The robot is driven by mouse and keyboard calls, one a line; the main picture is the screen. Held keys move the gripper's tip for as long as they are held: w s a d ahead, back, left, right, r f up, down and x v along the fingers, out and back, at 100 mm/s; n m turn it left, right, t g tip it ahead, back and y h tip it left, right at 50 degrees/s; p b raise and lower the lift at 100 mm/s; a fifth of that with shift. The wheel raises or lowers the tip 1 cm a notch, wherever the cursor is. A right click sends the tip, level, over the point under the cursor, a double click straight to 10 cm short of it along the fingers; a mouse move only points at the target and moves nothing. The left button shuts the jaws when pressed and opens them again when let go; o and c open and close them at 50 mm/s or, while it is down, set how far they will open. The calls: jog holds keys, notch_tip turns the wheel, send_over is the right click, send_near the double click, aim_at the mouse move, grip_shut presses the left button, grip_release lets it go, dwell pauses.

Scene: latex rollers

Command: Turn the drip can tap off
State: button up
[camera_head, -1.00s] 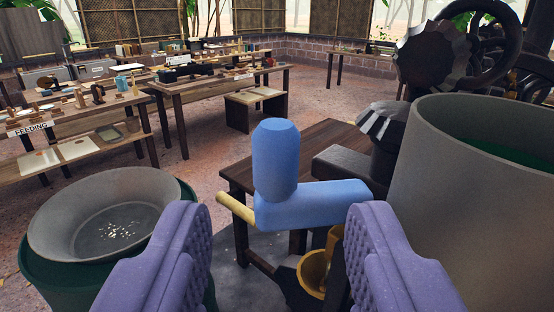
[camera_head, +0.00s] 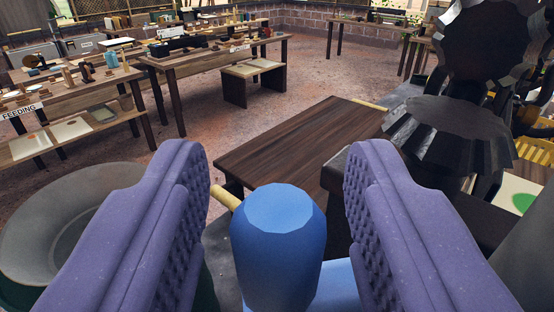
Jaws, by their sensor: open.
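The blue tap handle (camera_head: 279,245) stands upright, with a rounded knob on a blue horizontal arm (camera_head: 340,287) that runs right at the bottom edge. A pale yellow rod end (camera_head: 225,197) sticks out behind it to the left. My gripper (camera_head: 278,185) is open, its purple padded fingers on either side of the blue knob, with a gap on both sides in the picture. Whether the fingers are level with the knob in depth I cannot tell. The drip can itself is mostly out of frame; a grey curved wall shows at the lower right edge (camera_head: 535,265).
A grey basin (camera_head: 45,215) stands at the left, partly behind my left finger. A dark wooden table (camera_head: 300,140) is behind the handle. Dark faceted gears (camera_head: 450,135) rise close on the right. Workbenches (camera_head: 215,60) stand farther back across open floor.

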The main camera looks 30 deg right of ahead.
grip_shut()
jog(key=shift+s+f+n+t+y+b, duration=0.3)
jog(key=shift+y+b, duration=0.4)
jog(key=shift+b, duration=0.55)
jog(key=shift+s+r+n+y+b, duration=0.1)
jog(key=shift+r+n+y+b, duration=0.15)
jog(key=shift+n+y+b, duration=0.2)
grip_release()
jog(key=shift+s+a, duration=0.1)
jog(key=v, duration=0.7)
jog(key=shift+s, duration=0.3)
